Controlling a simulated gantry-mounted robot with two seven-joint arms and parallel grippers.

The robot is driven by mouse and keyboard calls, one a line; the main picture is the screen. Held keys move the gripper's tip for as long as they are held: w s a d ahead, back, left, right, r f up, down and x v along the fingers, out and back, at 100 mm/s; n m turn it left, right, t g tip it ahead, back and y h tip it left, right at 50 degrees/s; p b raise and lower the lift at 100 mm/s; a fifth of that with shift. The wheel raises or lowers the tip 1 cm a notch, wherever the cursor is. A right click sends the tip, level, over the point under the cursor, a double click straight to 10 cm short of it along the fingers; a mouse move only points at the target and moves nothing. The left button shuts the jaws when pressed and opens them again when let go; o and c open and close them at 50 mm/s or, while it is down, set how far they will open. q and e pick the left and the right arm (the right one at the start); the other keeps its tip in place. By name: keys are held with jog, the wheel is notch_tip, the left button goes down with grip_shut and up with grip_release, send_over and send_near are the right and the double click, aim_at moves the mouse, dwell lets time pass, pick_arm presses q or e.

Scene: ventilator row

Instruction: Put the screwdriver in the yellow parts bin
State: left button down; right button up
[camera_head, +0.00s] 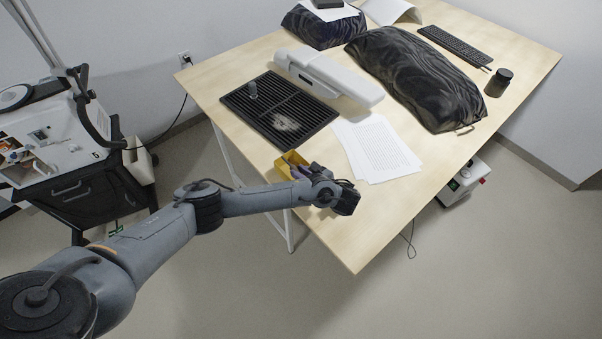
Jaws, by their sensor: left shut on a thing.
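The yellow parts bin (283,167) stands near the table's front-left edge, partly hidden behind my left wrist. A small purple patch shows at its right side; I cannot tell what it is. My left gripper (346,202) is just right of the bin, low over the front of the table. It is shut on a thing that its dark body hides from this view. I cannot make out the screwdriver anywhere. My right gripper is not in view.
Behind the bin lie a black slatted panel (262,118) and a long white housing (345,82). Printed sheets (378,150) lie right of the bin, with a large black bag (415,80) beyond. The table's front corner (355,255) is clear.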

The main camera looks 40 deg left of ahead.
pick_arm(q)
jog(key=shift+f+b, duration=0.3)
jog(key=shift+f, duration=0.35)
jog(key=c, duration=1)
grip_release()
jog(key=shift+r, duration=0.1)
jog(key=shift+r+p, duration=0.4)
jog(key=shift+r, duration=0.2)
jog(key=shift+v, duration=1.2)
jog(key=shift+p+v, duration=4.3)
jog(key=shift+v, duration=0.5)
